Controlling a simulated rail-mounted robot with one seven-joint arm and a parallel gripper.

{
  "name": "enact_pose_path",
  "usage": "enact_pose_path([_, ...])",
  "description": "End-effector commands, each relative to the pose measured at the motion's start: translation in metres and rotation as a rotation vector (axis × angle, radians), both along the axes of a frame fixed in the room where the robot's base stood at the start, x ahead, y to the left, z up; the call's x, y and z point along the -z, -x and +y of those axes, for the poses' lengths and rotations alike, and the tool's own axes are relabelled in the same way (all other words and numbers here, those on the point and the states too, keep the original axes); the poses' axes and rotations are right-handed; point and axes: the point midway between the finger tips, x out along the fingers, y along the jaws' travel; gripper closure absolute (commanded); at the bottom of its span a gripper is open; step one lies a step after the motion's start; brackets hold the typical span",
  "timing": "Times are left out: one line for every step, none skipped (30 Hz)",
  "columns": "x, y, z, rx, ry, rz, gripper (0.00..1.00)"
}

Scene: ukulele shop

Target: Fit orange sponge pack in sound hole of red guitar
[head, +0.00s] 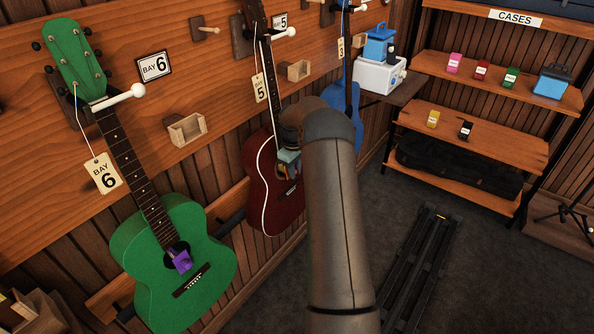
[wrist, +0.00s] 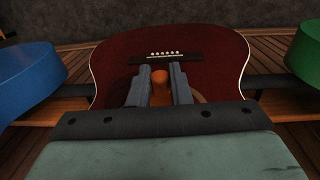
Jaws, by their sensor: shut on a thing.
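The red guitar (head: 262,180) hangs upright on the wall at bay 5. Its dark red body (wrist: 215,60) fills the middle of the wrist view, with the bridge (wrist: 163,55) beyond my fingertips. My gripper (wrist: 159,74) is shut on the orange sponge pack (wrist: 160,77), which shows between the two fingers. The fingers are over the sound hole area, and a bit of the hole's rim shows at their right. How deep the pack sits is hidden by the fingers. In the head view my arm partly covers the guitar and gripper.
A green guitar (head: 200,250) with a purple pack (head: 182,261) at its sound hole hangs left, at bay 6. A blue guitar (head: 341,97) hangs right, partly behind my arm. Small wooden boxes (head: 187,130) and pegs stick out from the wall. Shelves (head: 500,142) stand far right.

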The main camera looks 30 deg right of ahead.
Motion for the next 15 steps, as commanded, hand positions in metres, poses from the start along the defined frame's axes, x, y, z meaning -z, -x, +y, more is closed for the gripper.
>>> enact_pose_path([0.0003,-0.0021,0.0014,-0.001,-0.001,-0.003,1.0])
enact_pose_path([0.0006,-0.0025,0.0018,-0.001,-0.001,-0.003,1.0])
enact_pose_path([0.0006,-0.003,0.002,-0.001,-0.001,-0.003,1.0])
enact_pose_path([0.0007,-0.0033,0.0023,-0.001,-0.001,-0.003,1.0])
enact_pose_path([0.0007,-0.0036,0.0025,-0.001,-0.001,-0.004,1.0])
enact_pose_path([0.0007,-0.004,0.0026,-0.001,-0.001,-0.004,1.0])
enact_pose_path([0.0007,-0.0041,0.0027,-0.001,-0.001,-0.004,1.0])
enact_pose_path([0.0007,-0.0043,0.0029,-0.001,-0.002,-0.005,1.0])
enact_pose_path([0.0006,-0.0045,0.0031,-0.001,-0.002,-0.005,1.0])
enact_pose_path([0.0006,-0.0047,0.0033,-0.001,-0.001,-0.006,1.0])
enact_pose_path([0.0005,-0.0048,0.0033,-0.001,-0.001,-0.006,1.0])
enact_pose_path([0.0005,-0.005,0.0035,-0.001,-0.001,-0.007,1.0])
enact_pose_path([0.0005,-0.0051,0.0036,-0.001,-0.001,-0.007,1.0])
enact_pose_path([0.0004,-0.0053,0.0037,-0.001,-0.001,-0.007,1.0])
enact_pose_path([0.0005,-0.0055,0.0039,-0.002,-0.002,-0.008,1.0])
